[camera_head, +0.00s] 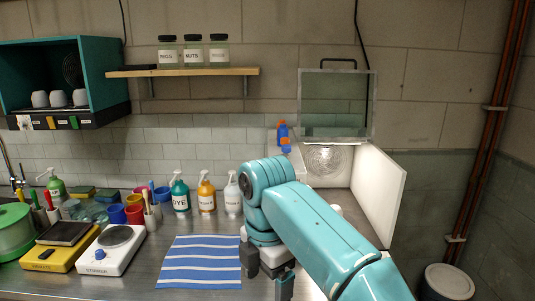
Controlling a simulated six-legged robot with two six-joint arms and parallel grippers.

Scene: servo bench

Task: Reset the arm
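My teal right arm comes in from the lower right, bends at a large joint, and points down over the steel bench. Its gripper (268,278) has two dark fingers set apart with nothing seen between them, so it is open and empty. It hangs just right of a blue and white striped cloth (200,262) on the bench. I cannot tell how far the fingertips are above the bench. My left arm and gripper are not in view.
A stirrer (111,250) and a yellow scale (55,246) stand at the left. Pump bottles (206,196) line the back. A white open-fronted box (379,195) stands behind my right arm. A shelf (184,72) with jars is above. The cloth area is clear.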

